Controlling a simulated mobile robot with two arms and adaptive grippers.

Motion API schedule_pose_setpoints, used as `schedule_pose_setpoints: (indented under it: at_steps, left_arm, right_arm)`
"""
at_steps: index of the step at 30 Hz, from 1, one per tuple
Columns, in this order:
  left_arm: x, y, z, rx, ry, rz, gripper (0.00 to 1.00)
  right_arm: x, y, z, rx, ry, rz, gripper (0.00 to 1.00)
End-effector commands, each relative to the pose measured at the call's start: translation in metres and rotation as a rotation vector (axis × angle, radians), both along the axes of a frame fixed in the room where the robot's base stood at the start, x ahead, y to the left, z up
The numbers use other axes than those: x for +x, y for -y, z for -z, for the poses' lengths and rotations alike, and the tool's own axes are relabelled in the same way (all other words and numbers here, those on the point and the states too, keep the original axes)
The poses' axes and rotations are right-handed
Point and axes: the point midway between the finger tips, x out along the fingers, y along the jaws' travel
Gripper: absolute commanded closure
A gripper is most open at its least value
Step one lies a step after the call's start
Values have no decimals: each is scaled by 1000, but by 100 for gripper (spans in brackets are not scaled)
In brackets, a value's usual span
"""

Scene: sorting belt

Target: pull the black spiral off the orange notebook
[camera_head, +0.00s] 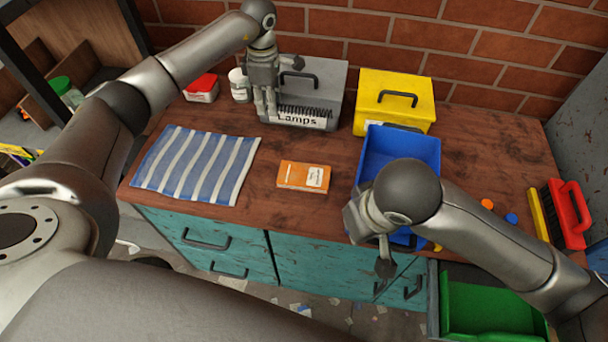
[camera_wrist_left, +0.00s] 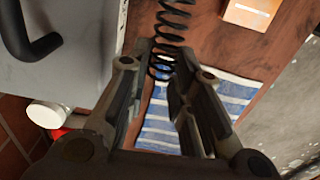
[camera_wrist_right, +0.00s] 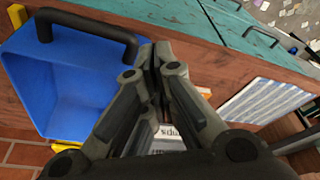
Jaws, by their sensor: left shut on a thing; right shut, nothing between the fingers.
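The orange notebook (camera_head: 300,176) lies flat on the wooden worktop, right of the striped cloth, with no spiral on its edge. It also shows at the top of the left wrist view (camera_wrist_left: 252,10). The black spiral (camera_head: 306,111) is apart from it, in front of the grey box's label. My left gripper (camera_head: 266,108) is shut on one end of the spiral, whose coils stick out from between the fingers in the left wrist view (camera_wrist_left: 172,28). My right gripper (camera_wrist_right: 155,62) is shut and empty, near the front of the blue bin.
The grey Lamps box (camera_head: 325,72) and yellow box (camera_head: 395,98) stand at the back. The blue bin (camera_head: 425,150) is right of the notebook. The striped cloth (camera_head: 196,165) lies left. A red brush (camera_head: 572,205) and green bin (camera_head: 490,310) are at right. Worktop around the notebook is clear.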

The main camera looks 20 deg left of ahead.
Motion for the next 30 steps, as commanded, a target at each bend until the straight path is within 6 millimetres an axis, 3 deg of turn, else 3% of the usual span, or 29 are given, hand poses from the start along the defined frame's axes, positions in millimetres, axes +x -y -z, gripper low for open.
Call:
schedule_pose_setpoints:
  at_steps: [8,30]
  left_arm:
    - [-2,0,-1,0,0,0,94]
    - [-73,17,-9,1,-1,1,94]
  right_arm:
    - [0,0,-2,0,0,0,100]
    - [0,0,-34,0,0,0,100]
